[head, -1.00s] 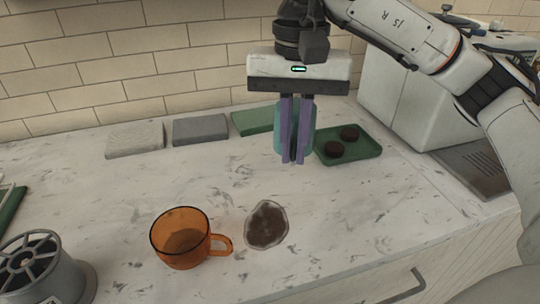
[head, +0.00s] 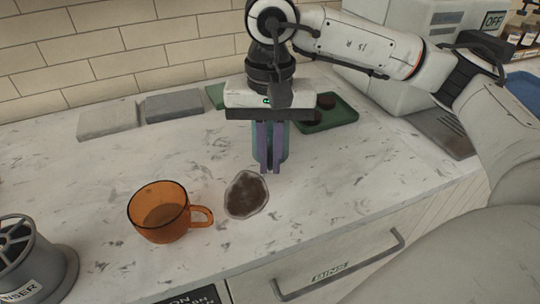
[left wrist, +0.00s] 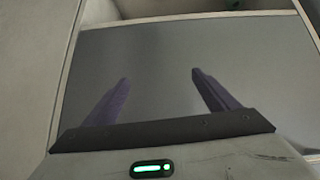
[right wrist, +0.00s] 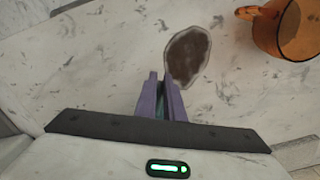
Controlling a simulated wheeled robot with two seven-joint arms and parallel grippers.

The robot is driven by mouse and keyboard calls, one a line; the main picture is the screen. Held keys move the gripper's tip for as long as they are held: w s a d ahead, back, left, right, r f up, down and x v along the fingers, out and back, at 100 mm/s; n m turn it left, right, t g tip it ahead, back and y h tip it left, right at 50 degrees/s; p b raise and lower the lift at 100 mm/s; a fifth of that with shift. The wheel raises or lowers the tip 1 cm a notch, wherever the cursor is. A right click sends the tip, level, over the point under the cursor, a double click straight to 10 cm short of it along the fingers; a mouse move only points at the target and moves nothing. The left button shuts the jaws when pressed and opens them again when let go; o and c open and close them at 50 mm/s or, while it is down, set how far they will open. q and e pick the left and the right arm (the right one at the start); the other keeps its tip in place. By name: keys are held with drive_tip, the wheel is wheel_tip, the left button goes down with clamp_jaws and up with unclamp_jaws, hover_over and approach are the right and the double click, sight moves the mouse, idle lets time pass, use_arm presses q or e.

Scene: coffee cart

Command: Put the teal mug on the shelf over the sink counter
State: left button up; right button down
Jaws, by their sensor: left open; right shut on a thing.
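My right gripper (head: 270,165) is shut on the teal mug (head: 284,143), over the marble counter (head: 330,175). The purple fingers cover most of the mug, and only teal edges show beside them. In the right wrist view a sliver of the teal mug (right wrist: 161,108) shows between the fingers (right wrist: 161,82). I cannot tell how high the mug is above the counter. My left gripper (left wrist: 160,82) shows only in the left wrist view, open and empty, before a plain grey surface. The shelf and the sink counter are not recognisable in these views.
An orange glass mug (head: 160,212) and a brown spill (head: 246,195) lie left of and in front of my right gripper. A green tray (head: 335,115) with dark round pucks is behind it. A grey container (head: 35,262) stands front left. Grey folded cloths (head: 174,106) lie by the wall.

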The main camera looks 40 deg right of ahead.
drive_tip(key=c, duration=2.3)
unclamp_jaws()
drive_tip(key=shift+f, duration=0.2)
drive_tip(key=o, duration=0.4)
drive_tip(key=shift+o, duration=0.2)
drive_tip(key=shift+r, duration=0.15)
